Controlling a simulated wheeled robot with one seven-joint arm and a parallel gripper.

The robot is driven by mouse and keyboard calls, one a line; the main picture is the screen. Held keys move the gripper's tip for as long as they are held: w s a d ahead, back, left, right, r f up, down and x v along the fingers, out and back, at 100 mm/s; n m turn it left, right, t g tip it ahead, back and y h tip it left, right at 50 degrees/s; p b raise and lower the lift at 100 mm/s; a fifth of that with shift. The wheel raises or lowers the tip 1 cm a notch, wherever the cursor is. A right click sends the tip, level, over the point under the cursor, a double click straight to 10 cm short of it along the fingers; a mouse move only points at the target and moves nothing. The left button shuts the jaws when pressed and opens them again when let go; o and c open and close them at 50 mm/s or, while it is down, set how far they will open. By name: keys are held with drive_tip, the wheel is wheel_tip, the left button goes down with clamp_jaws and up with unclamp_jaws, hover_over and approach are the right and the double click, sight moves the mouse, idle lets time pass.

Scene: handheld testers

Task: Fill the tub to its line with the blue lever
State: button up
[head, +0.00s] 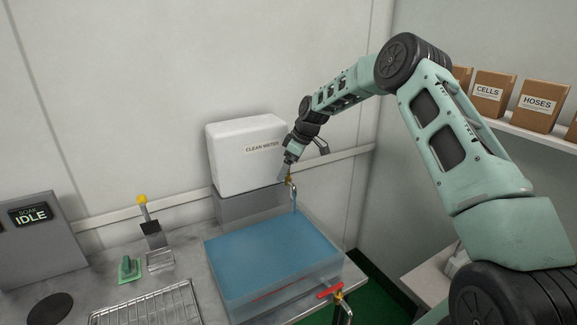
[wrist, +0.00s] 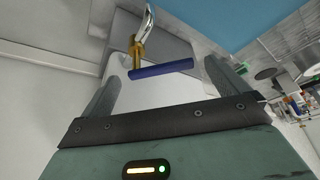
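The tub (head: 335,268) is translucent and holds blue water with a wide surface; a red line (head: 275,292) shows on its front wall. I cannot tell exactly how the water stands against that line. The blue lever (wrist: 160,69) sits on a brass valve (wrist: 137,50) with a silver spout. In the head view, a bluish strip like running water (head: 295,203) hangs below the spout. My gripper (head: 288,172) is at this valve and largely hides the lever there. In the wrist view, my gripper (wrist: 167,72) is open, its fingers apart beyond the lever's two ends.
The white clean water tank (head: 238,165) stands behind the tub. A red lever valve (head: 330,291) sticks out at the tub's front right. Left are a grey box reading IDLE (head: 40,250), a yellow-knobbed stand (head: 155,235), a green brush-like item (head: 129,268) and a wire rack (head: 150,305).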

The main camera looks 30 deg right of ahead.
drive_tip(key=b+v, duration=0.3)
drive_tip(key=v, duration=1.4)
drive_tip(key=shift+d+r+b, duration=0.15)
drive_tip(key=shift+d+b, duration=0.05)
drive_tip(key=shift+b, duration=0.2)
drive_tip(key=shift+s, duration=0.1)
drive_tip(key=shift+c, duration=0.3)
